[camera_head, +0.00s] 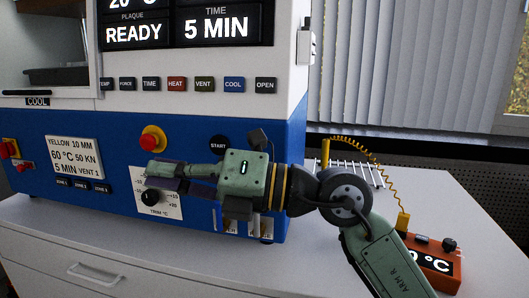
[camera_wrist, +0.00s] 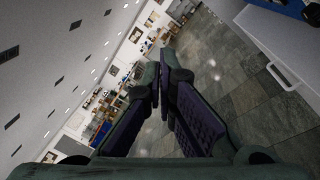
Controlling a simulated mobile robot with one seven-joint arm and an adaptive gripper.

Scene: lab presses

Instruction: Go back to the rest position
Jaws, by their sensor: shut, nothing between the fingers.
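My gripper (camera_head: 165,177) reaches leftward in the head view, in front of the lower blue panel of the lab press (camera_head: 95,125). Its fingers are shut and empty. In the wrist view the gripper (camera_wrist: 160,85) shows its two dark padded fingers meeting at the tips, with nothing between them. The gripper covers part of the trim dial plate (camera_head: 160,209). Whether it touches the panel cannot be told.
The press stands on a white cabinet (camera_head: 60,245) with a drawer handle (camera_head: 95,272). An orange readout box (camera_head: 437,268) with a coiled yellow cable sits at right, near a white wire rack (camera_head: 370,172). The wrist view shows open tiled floor (camera_wrist: 225,80).

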